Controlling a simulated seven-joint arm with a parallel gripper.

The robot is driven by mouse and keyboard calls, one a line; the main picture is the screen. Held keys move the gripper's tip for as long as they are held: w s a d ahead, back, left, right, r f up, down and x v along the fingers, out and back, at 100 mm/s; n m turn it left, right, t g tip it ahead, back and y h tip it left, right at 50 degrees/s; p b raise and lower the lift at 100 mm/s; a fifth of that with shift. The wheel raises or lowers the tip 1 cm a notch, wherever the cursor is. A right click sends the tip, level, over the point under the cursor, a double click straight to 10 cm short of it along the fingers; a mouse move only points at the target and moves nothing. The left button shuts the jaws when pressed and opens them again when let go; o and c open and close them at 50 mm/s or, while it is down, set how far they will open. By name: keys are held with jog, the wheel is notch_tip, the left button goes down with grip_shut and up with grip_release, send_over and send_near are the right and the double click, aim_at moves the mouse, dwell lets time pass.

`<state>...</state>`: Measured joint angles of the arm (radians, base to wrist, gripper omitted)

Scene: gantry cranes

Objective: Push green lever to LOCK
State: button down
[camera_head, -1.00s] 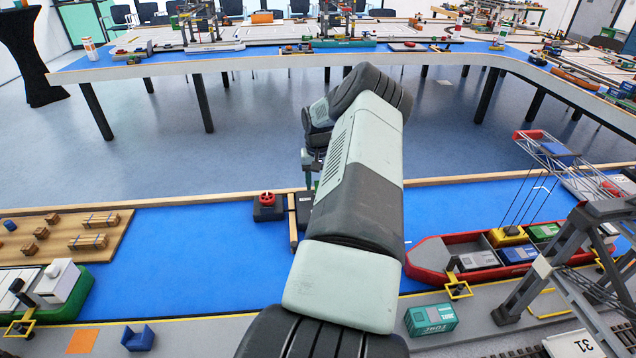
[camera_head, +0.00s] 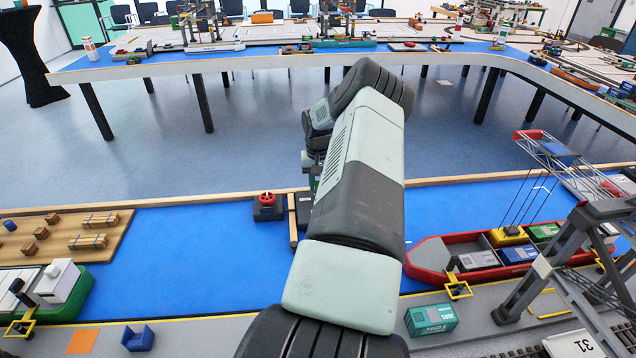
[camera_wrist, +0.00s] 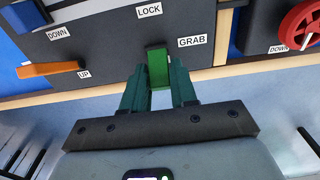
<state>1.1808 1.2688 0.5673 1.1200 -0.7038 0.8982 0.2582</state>
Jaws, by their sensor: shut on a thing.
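The green lever (camera_wrist: 157,68) sticks out from a dark panel (camera_wrist: 110,62) in the wrist view. A LOCK label (camera_wrist: 149,11) is above it in the picture and a GRAB label (camera_wrist: 192,41) is to its upper right. My gripper (camera_wrist: 158,80) has its two dark green fingers on either side of the lever and is shut on it. In the head view, my arm hides the lever and most of the gripper.
An orange lever (camera_wrist: 50,69) with UP and DOWN labels is left of the green one. A red wheel (camera_wrist: 301,27) is at the right; it also shows in the head view (camera_head: 267,199). A wooden edge (camera_wrist: 225,76) runs along the panel.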

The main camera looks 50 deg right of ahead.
jog(key=shift+s+a+r+t+h, duration=0.2)
jog(key=shift+s+a+t+h, duration=0.2)
jog(key=shift+t+h, duration=0.5)
jog(key=shift+s+a+t+h, duration=0.2)
jog(key=shift+a+t+h, duration=0.05)
jog(key=shift+t+h, duration=0.25)
jog(key=shift+s+a+t+h, duration=0.2)
jog(key=shift+t+h, duration=0.3)
jog(key=shift+s+a+f+t+h, duration=0.15)
jog(key=shift+s+a+t+h, duration=0.1)
jog(key=shift+t+h, duration=0.3)
jog(key=shift+s+a+f+t+h, duration=0.15)
jog(key=shift+s+t+h, duration=0.1)
jog(key=shift+t+h, duration=0.3)
jog(key=shift+s+a+f+t+h, duration=0.15)
jog(key=shift+s+t+h, duration=0.05)
jog(key=shift+t+h, duration=0.7)
jog(key=c, duration=1)
grip_release()
jog(key=shift+o, duration=0.2)
jog(key=shift+a, duration=0.1)
